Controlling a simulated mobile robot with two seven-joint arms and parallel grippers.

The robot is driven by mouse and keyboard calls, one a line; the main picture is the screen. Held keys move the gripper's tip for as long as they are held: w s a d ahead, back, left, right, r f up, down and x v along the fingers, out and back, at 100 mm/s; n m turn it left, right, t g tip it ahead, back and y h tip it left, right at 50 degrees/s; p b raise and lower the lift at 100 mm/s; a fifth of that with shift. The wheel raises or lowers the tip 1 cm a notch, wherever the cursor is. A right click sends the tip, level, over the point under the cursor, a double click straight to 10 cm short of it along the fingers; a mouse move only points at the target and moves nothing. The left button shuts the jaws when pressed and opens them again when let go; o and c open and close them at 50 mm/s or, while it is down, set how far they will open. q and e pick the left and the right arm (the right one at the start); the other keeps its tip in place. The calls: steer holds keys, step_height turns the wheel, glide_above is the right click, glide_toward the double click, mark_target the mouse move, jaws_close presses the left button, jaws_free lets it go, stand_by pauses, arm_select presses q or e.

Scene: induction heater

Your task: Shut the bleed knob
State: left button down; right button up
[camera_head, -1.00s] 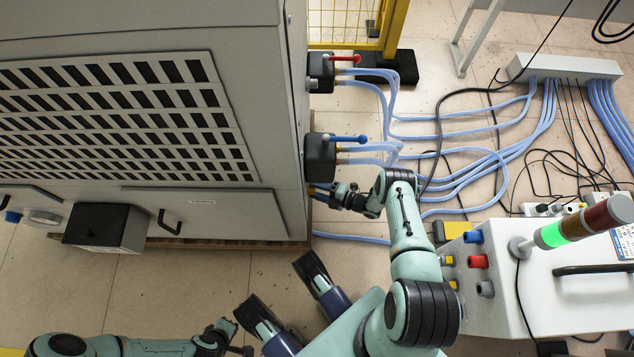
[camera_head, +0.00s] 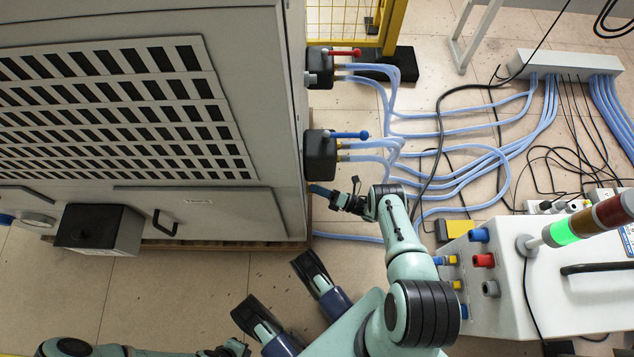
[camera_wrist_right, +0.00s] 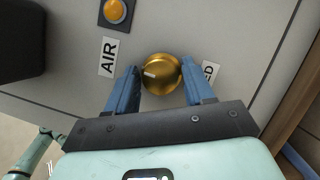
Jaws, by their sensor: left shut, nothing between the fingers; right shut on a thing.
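The bleed knob (camera_wrist_right: 162,74) is a round gold knob with a pale index mark on a grey panel in the right wrist view. A label reading AIR (camera_wrist_right: 108,57) is left of it. Another label (camera_wrist_right: 210,73) at its right is partly hidden, showing only ED. My right gripper (camera_wrist_right: 163,80) is shut on the knob, one blue finger on each side. In the head view my right gripper (camera_head: 322,191) reaches the cabinet's right side, and the knob is hidden there. My left gripper (camera_head: 232,348) is shut and empty at the bottom edge, away from the cabinet.
An orange button (camera_wrist_right: 116,11) sits above the AIR label. Black valve blocks (camera_head: 320,158) with blue and red (camera_head: 342,53) levers and blue hoses (camera_head: 372,147) are on the cabinet (camera_head: 230,215) just beyond my right gripper. A white unit (camera_head: 560,295) with a lit lamp stands at right.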

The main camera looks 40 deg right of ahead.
arm_select(q)
steer(key=shift+s+f, duration=0.15)
steer(key=shift+s, duration=0.2)
arm_select(e)
steer(key=shift+n, duration=0.4)
steer(key=o, duration=0.9)
steer(key=shift+c, duration=0.2)
arm_select(q)
steer(key=shift+w+r, duration=0.3)
steer(key=shift+w, duration=0.4)
arm_select(e)
steer(key=v, duration=1.3)
steer(key=shift+d+f, duration=0.2)
steer(key=shift+s, duration=0.1)
